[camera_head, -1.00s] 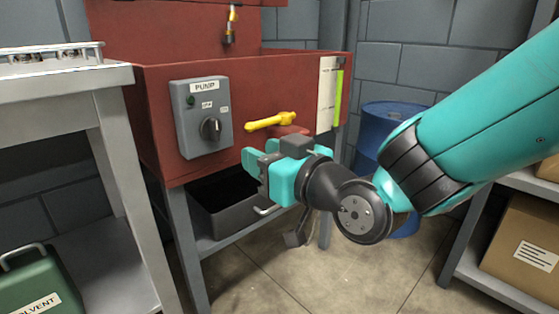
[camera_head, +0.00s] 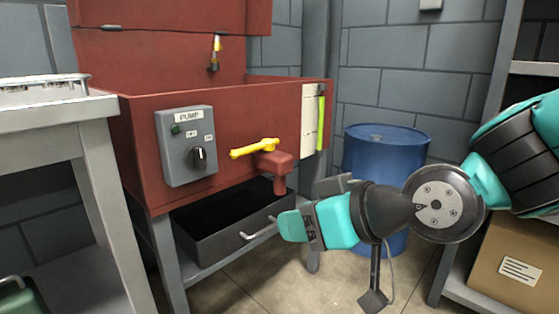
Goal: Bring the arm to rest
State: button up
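My gripper (camera_head: 292,226) is teal and dark grey. It points left, in front of the red wash tank's lower front and the dark drawer beneath it. It appears apart from the yellow valve lever (camera_head: 254,148), which is above and to the left. I see the gripper from the side, so the gap between its fingers does not show clearly and I cannot tell if it is open. No held object shows. My arm comes in from the right edge.
The red tank (camera_head: 235,110) carries a grey pump switch box (camera_head: 187,145) and a red spout (camera_head: 276,168). The black drawer (camera_head: 222,240) has a handle. A blue drum (camera_head: 386,160) stands behind my arm. A grey bench (camera_head: 60,125) is left; a cardboard box (camera_head: 516,265) sits on the right shelf.

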jog(key=s+d+r+m+g+h+p, duration=0.2)
jog(key=s+d+g+h+p, duration=0.5)
jog(key=s+d, duration=0.6)
notch_tip(320, 180, up, 36)
jog(key=s+y+p, duration=0.1)
jog(key=p, duration=3.3)
jog(key=shift+a+f+g, duration=0.2)
jog(key=shift+a+g, duration=0.1)
jog(key=shift+a, duration=0.15)
